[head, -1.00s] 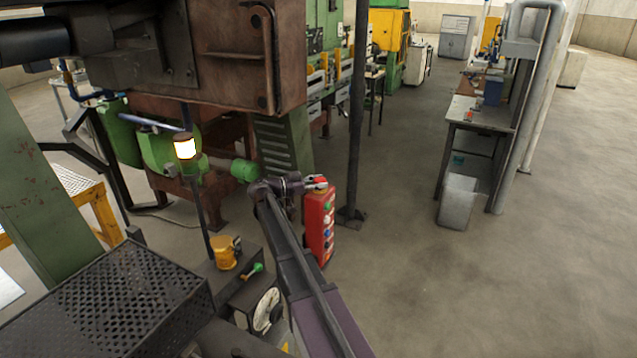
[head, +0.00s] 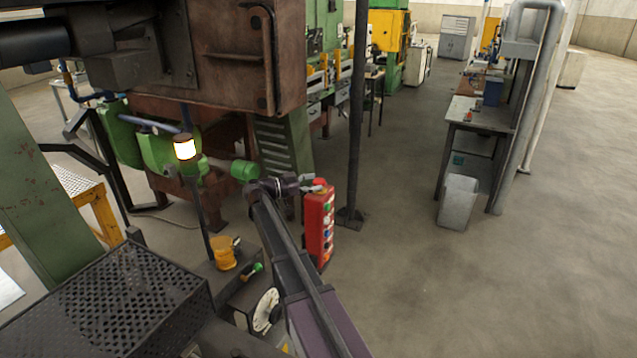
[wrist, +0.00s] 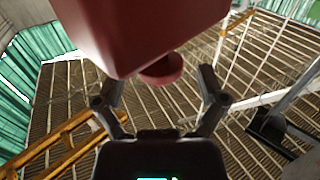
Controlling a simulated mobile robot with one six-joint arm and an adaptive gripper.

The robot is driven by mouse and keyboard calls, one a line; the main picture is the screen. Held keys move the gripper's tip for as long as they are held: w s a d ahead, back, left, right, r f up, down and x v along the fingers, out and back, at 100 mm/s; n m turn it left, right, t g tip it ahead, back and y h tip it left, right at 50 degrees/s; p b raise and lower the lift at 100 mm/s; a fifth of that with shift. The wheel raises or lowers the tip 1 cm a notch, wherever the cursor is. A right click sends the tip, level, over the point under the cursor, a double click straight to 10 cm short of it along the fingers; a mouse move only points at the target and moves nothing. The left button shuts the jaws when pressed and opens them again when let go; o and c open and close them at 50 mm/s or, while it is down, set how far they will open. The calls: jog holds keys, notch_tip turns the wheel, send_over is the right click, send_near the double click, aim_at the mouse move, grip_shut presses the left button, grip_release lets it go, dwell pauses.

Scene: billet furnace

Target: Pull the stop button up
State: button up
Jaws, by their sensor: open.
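The red control box (head: 326,236) stands upright near the middle of the head view, with several coloured buttons down its face. The red stop button (head: 319,183) is on its top, partly hidden by my gripper (head: 312,189). In the wrist view the box (wrist: 140,25) fills the upper middle, and the round red stop button (wrist: 163,70) sticks out from its end. My gripper (wrist: 160,86) is open there, one finger to each side of the button. The button lies roughly between the fingertips, and I see no finger touching it.
A dark post (head: 355,120) stands just right of and behind the box. Green and brown furnace machinery (head: 250,60) is at the left and behind. The floor (head: 450,290) to the right is clear.

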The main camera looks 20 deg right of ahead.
jog(key=w+a, duration=0.1)
jog(key=a, duration=0.9)
jog(key=shift+a, duration=0.25)
